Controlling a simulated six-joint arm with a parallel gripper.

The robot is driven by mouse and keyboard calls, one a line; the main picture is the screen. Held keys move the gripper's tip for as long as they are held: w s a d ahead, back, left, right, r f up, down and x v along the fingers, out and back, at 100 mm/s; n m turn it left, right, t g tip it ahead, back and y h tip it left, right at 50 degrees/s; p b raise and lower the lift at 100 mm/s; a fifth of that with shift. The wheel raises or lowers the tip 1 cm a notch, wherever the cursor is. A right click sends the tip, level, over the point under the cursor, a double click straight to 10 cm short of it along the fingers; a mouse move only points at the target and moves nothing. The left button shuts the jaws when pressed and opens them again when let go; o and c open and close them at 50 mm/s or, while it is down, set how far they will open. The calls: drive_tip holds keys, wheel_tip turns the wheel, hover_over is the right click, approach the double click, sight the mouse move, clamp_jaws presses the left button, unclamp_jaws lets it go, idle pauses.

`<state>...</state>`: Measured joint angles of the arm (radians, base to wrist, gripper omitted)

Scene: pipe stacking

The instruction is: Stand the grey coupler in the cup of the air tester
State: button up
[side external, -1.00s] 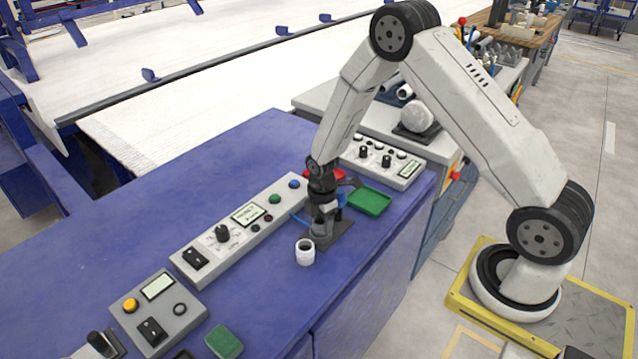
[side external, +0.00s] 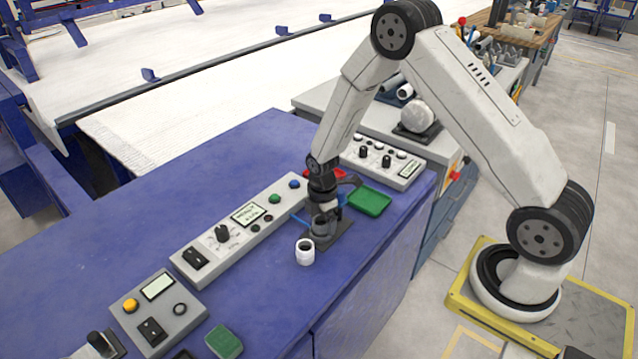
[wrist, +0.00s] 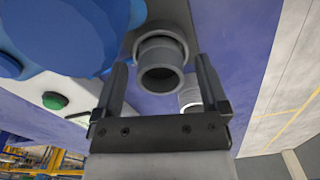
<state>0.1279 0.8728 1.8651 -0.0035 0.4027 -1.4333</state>
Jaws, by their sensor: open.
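The grey coupler (wrist: 160,78) shows in the wrist view with its open end toward the camera, between my two fingers with gaps at both sides. A wider grey collar surrounds its far part; I cannot tell whether this is the cup's rim. In the side view a grey upright cylinder (side external: 324,231) stands on the dark base plate of the air tester (side external: 343,236), just below my gripper (side external: 325,212). My gripper is open and points down around its top. The cup itself is largely hidden by my gripper and the cylinder.
A white pipe fitting (side external: 305,254) stands on the blue bench just in front of the tester. A long control panel (side external: 215,247) lies to the left. A green tray (side external: 370,201) is at the right, and another panel (side external: 400,160) is behind.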

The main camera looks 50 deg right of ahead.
sight(323, 222)
wheel_tip(323, 222, up, 12)
drive_tip(key=shift+f, duration=0.15)
idle(0.5)
idle(0.4)
drive_tip(key=s+a+r+m+t, duration=0.1)
drive_tip(key=s+a+r+m, duration=0.1)
drive_tip(key=s+m, duration=0.5)
drive_tip(key=s+a+r+m+t, duration=0.1)
drive_tip(key=s+a+r+m, duration=0.2)
drive_tip(key=s+m, duration=0.3)
drive_tip(key=shift+s+a+r+m+t, duration=0.2)
drive_tip(key=shift+s+r+m+t, duration=0.15)
drive_tip(key=shift+m, duration=0.65)
